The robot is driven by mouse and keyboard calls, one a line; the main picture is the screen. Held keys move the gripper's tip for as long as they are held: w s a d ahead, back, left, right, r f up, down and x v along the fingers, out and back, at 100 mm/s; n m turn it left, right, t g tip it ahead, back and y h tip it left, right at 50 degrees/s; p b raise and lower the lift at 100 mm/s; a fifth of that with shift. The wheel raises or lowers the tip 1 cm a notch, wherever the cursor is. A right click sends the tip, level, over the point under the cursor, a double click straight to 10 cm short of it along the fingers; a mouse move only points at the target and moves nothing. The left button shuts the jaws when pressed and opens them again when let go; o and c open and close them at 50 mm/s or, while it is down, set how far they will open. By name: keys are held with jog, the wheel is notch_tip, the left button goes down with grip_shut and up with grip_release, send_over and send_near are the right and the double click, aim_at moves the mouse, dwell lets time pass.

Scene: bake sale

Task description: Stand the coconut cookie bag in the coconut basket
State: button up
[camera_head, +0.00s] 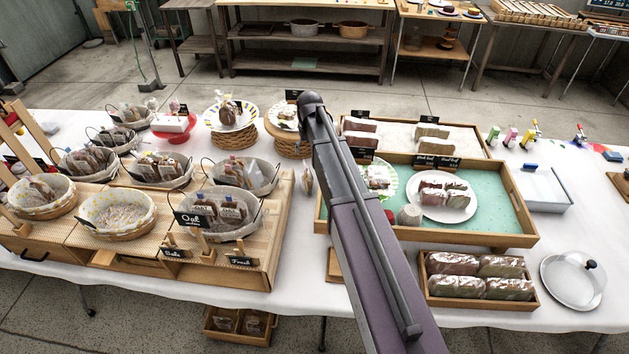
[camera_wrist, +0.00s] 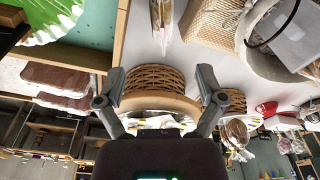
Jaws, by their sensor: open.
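Several lined baskets of bagged cookies stand on the left of the table in the head view; I cannot read a coconut label on any. One basket with a yellow-dotted liner (camera_head: 118,213) looks empty. A single clear cookie bag (camera_head: 307,181) stands apart on the white cloth, right of the wooden stand; whether it is coconut I cannot tell. It also shows at the top of the wrist view (camera_wrist: 162,22). My gripper (camera_wrist: 163,98) is open and empty, with the bag beyond its fingers, not between them. In the head view my arm hides the gripper.
A basket signed "Oat" (camera_head: 232,217) holds bags at the front of the wooden stand (camera_head: 262,262). A wooden tray with a teal base (camera_head: 490,222) is right of my arm. A woven cake stand (camera_wrist: 152,78) is close to my fingers.

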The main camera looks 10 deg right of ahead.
aim_at(307, 174)
jog(key=shift+a+f, duration=0.1)
jog(key=shift+a, duration=0.2)
jog(key=f+b, duration=0.2)
jog(key=b, duration=0.1)
jog(key=f+b, duration=0.2)
jog(key=f, duration=0.1)
jog(key=w+f+b, duration=0.1)
jog(key=f+b, duration=0.2)
jog(key=shift+f+b, duration=0.25)
jog(key=shift+b, duration=0.05)
dwell(0.6)
jog(key=shift+w+d+f+b, duration=0.1)
jog(key=shift+w+f+b, duration=0.05)
jog(key=shift+f+b, duration=0.7)
jog(key=shift+w+a+f+b, duration=0.1)
jog(key=shift+w+f+b, duration=0.1)
jog(key=shift+f+b, duration=0.65)
jog(key=shift+w+d+f+b, duration=0.1)
jog(key=shift+w+f+b, duration=0.05)
jog(key=shift+f+b, duration=0.7)
jog(key=c, duration=0.9)
